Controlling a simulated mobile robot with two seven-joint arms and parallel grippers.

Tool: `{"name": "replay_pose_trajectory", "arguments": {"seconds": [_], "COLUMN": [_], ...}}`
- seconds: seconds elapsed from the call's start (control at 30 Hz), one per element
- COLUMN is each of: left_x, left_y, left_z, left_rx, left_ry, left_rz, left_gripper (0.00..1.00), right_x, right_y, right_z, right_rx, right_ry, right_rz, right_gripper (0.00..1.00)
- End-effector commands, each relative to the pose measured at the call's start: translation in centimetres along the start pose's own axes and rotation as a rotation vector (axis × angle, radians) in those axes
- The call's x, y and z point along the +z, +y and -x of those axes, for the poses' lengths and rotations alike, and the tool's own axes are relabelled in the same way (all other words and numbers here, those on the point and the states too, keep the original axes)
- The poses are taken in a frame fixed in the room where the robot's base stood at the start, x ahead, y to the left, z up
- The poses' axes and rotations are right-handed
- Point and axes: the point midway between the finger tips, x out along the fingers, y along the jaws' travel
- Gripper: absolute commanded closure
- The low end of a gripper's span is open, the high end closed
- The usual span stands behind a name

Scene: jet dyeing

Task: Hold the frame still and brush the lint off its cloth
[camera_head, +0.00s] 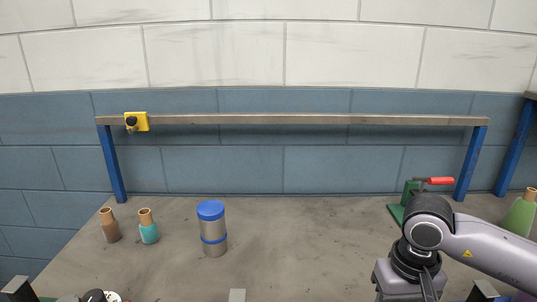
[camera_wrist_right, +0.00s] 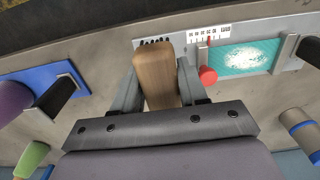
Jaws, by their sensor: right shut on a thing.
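In the right wrist view, my right gripper (camera_wrist_right: 158,85) is shut on a brown wooden brush handle (camera_wrist_right: 157,72). Dark bristle-like tips show just past the handle's far end. The frame (camera_wrist_right: 285,54) lies to the right of the brush, apart from it. Its teal cloth (camera_wrist_right: 222,65) carries a patch of white lint (camera_wrist_right: 248,56). A red knob (camera_wrist_right: 207,75) is at the cloth's near left corner. A dark grey block at the picture's right edge is cut off; I cannot tell what it is. My left gripper is not recognisable in either view.
A blue-lidded steel canister (camera_head: 212,230) and two small bottles (camera_head: 109,225) (camera_head: 148,226) stand on the left of the table. A green clamp with a red handle (camera_head: 438,181) and a green bottle (camera_head: 521,213) stand at right. A metal rail (camera_head: 300,120) spans the back. The table's middle is clear.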

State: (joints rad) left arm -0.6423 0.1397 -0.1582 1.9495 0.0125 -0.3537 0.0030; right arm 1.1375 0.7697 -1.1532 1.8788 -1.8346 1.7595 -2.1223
Motion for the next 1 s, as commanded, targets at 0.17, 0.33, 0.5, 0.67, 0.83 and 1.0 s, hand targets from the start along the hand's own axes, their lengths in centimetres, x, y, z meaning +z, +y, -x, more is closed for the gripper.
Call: {"name": "replay_pose_trajectory", "arguments": {"seconds": [0.17,0.33,0.5,0.67,0.83,1.0], "left_x": [0.2,0.5,0.5,0.5,0.5,0.5], "left_y": [0.1,0.1,0.1,0.1,0.2,0.1], "left_z": [0.1,0.2,0.2,0.2,0.2,0.1], "left_rx": [0.001,0.002,0.002,0.002,0.003,0.003], "left_ry": [-0.005,-0.01,-0.01,-0.01,-0.01,-0.009], "left_rz": [0.001,0.002,0.002,0.002,0.002,0.002], "left_gripper": [0.23,0.23,0.23,0.23,0.23,0.23], "right_x": [0.0,0.0,0.0,-0.2,-0.7,-1.3], "right_y": [0.0,0.0,0.0,-0.3,-1.2,-2.2], "right_z": [0.0,0.0,0.0,0.2,0.7,1.2], "right_rx": [0.0,0.0,0.0,-0.002,-0.007,-0.012], "right_ry": [0.0,0.0,0.0,0.0,-0.001,-0.007], "right_rz": [0.0,0.0,-0.002,-0.069,-0.273,-0.537], "right_gripper": [0.82,0.82,0.82,0.82,0.82,0.82]}}
